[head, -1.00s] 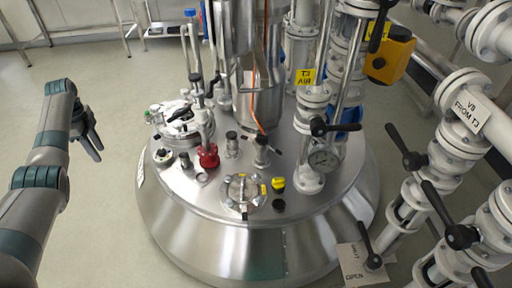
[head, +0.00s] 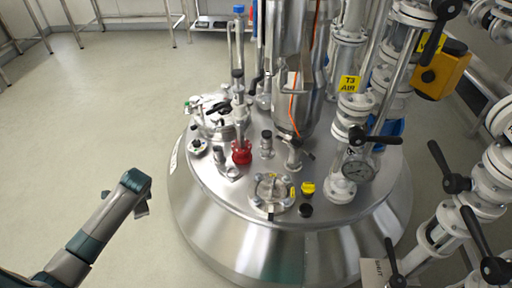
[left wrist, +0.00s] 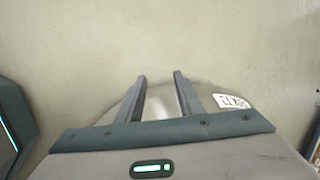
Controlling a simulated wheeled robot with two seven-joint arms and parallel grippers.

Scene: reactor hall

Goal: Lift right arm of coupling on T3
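The steel vessel T3 (head: 200,215) stands in the middle of the head view, its lid crowded with fittings. A small fitting with short side levers (head: 294,153) stands on the lid below the central column; it looks like the coupling, and its right lever (head: 308,155) points right. My left gripper (head: 142,208) is left of the vessel, apart from it, partly hidden behind my wrist in the head view. In the left wrist view its two fingers (left wrist: 160,76) are apart with nothing between them. The vessel's edge with a white label (left wrist: 230,101) shows beyond them. My right gripper is out of view.
White pipes and valves with black handles (head: 445,165) crowd the right side. A pipe tagged T3 AIR (head: 349,84) and a gauge (head: 359,172) rise right of the coupling. A red fitting (head: 241,152) stands to its left. The floor (head: 80,120) at left is clear.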

